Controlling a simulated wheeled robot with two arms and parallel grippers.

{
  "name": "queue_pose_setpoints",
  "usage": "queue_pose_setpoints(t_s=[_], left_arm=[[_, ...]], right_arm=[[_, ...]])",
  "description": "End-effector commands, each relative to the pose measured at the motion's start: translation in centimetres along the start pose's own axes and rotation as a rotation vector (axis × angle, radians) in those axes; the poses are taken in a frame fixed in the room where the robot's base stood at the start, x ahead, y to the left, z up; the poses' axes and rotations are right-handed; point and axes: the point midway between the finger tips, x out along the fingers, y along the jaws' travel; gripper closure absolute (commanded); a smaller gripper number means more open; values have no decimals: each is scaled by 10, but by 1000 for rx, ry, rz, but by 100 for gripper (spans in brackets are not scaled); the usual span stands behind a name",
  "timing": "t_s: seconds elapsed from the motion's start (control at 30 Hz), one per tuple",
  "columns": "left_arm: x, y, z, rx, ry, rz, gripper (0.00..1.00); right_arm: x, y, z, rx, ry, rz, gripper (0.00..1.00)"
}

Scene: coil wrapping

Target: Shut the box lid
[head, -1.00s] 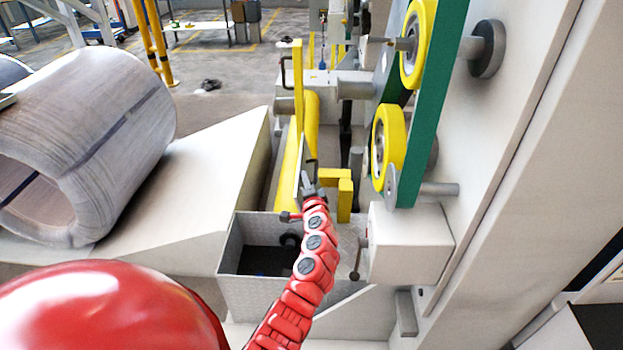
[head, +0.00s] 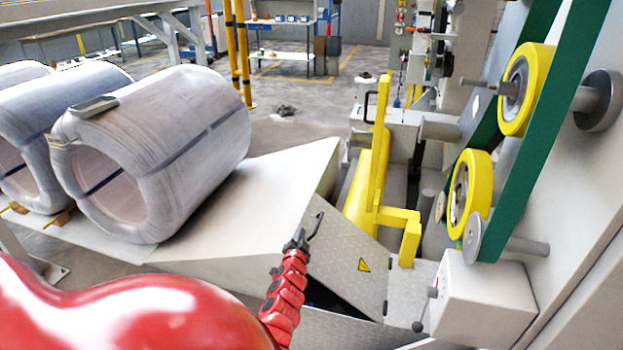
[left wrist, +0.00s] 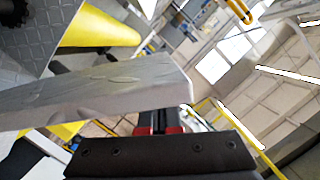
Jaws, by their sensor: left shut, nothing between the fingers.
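The box lid (head: 350,262) is a grey tread-plate panel with a yellow warning triangle. It is tilted over the box (head: 350,330), partly open, with a dark gap beneath its near left edge. In the left wrist view the lid's thick edge (left wrist: 90,97) crosses close in front and hides the fingertips. Most of the box's inside is hidden. My right gripper is not in view.
A yellow frame (head: 377,200) stands just behind the lid. A white housing (head: 485,300) with a ball-ended lever (head: 418,326) is right of the box, below yellow wheels (head: 470,194).

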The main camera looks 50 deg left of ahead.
Motion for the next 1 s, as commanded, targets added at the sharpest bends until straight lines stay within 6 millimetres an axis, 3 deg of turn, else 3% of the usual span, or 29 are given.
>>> queue_pose_setpoints(t_s=[0.37,1.0], left_arm=[[12,10,46,-229,-1,58,100],[27,32,102,-384,-1,96,100]], right_arm=[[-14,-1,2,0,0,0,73],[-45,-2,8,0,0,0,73]])
